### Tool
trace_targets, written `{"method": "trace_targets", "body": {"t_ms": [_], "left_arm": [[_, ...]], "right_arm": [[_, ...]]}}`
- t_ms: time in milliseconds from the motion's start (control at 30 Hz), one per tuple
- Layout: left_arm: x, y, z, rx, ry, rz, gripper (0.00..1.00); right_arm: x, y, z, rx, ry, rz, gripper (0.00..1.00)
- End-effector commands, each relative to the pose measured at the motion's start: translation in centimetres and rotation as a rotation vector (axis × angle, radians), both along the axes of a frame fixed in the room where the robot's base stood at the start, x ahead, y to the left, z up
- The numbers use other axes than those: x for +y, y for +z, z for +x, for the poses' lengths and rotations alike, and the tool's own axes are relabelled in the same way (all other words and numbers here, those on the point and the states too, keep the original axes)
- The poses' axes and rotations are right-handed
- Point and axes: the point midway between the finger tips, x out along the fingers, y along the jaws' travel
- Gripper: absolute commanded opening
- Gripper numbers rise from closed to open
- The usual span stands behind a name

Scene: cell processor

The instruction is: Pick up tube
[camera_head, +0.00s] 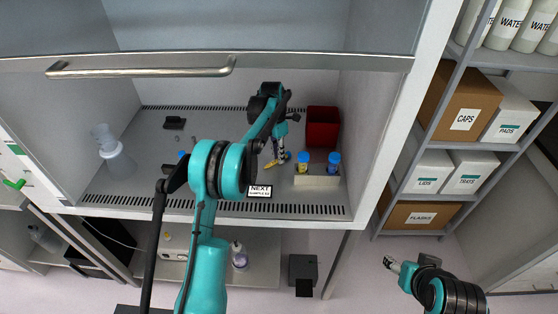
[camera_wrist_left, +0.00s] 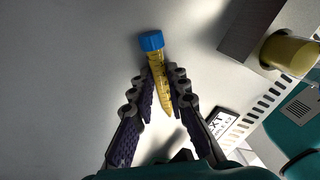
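A tube (camera_wrist_left: 157,62) with a blue cap and yellow contents lies between the two fingers of my left gripper (camera_wrist_left: 161,82) in the left wrist view. Its cap sticks out past the fingertips, and its tapered tip points back toward the palm. The fingers are close together along both sides and look shut on it. In the head view my left gripper (camera_head: 279,155) is inside the cabinet, low over the floor, with the yellow tube (camera_head: 272,164) at its fingertips. My right gripper (camera_head: 391,264) is outside at the lower right; its opening is too small to judge.
A pale rack (camera_head: 317,182) holds a yellow tube (camera_head: 304,160) and a blue-capped tube (camera_head: 333,161) just right of the left gripper. A red bin (camera_head: 322,127) stands behind. A "NEXT" sign (camera_head: 259,191) is in front.

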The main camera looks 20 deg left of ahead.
Motion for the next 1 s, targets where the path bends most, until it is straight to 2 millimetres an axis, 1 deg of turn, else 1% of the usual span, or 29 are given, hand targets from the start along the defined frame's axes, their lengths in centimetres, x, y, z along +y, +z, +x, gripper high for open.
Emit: {"method": "trace_targets", "body": {"t_ms": [167,267,367,600,700,833,1000], "left_arm": [[0.0,0.0,0.0,0.0,0.0,0.0,0.0],[0.0,0.4,0.0,0.0,0.0,0.0,0.0],[0.0,1.7,0.0,0.0,0.0,0.0,0.0],[0.0,6.8,0.0,0.0,0.0,0.0,0.0],[0.0,8.4,0.0,0.0,0.0,0.0,0.0],[0.0,9.7,0.0,0.0,0.0,0.0,0.0],[0.0,10.1,0.0,0.0,0.0,0.0,0.0]], "right_arm": [[0.0,0.0,0.0,0.0,0.0,0.0,0.58],[0.0,0.1,0.0,0.0,0.0,0.0,0.58],[0.0,0.6,0.0,0.0,0.0,0.0,0.58],[0.0,2.4,0.0,0.0,0.0,0.0,0.58],[0.0,2.8,0.0,0.0,0.0,0.0,0.58],[0.0,3.1,0.0,0.0,0.0,0.0,0.58],[0.0,3.2,0.0,0.0,0.0,0.0,0.58]]}}
